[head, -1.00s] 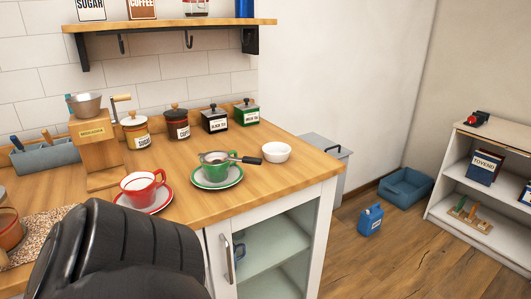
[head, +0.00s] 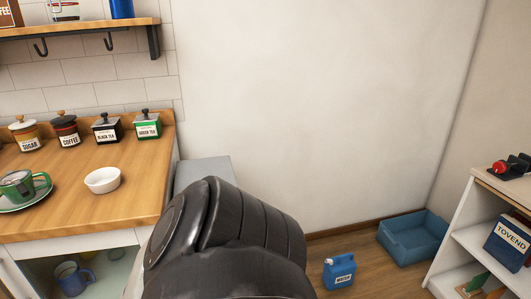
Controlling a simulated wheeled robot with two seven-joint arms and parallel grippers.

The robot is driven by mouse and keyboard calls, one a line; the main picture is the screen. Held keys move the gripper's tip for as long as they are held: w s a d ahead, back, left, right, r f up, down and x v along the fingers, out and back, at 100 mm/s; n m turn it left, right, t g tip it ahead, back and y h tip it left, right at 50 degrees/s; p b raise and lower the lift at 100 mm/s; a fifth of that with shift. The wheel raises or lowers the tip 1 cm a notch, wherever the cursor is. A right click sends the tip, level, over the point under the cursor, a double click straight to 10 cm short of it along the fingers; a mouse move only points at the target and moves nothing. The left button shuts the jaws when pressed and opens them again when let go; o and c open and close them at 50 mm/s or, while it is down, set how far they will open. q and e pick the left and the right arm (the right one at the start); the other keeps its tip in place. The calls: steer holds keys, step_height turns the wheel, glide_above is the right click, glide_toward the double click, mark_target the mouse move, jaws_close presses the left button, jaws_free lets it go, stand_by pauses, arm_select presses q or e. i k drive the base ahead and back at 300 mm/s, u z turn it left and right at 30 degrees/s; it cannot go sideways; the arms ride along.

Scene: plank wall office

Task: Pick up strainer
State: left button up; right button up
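The green cup (head: 22,187) stands on its saucer (head: 40,199) at the left edge of the counter, partly cut off by the frame. The strainer with the black handle does not show on it or elsewhere in this view. A black, ribbed part of one of my arms (head: 235,235) fills the bottom centre. Neither gripper's fingers are in view, so I cannot see what either holds.
A white bowl (head: 102,180) sits near the counter's right end. Labelled canisters, such as the green tea one (head: 147,124), line the back. A grey bin (head: 203,172), blue jug (head: 340,271), blue crate (head: 412,239) and white shelf (head: 455,250) stand beyond.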

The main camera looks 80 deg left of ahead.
mark_target(15, 177)
steer(key=i, duration=0.3)
steer(key=u, duration=3.95)
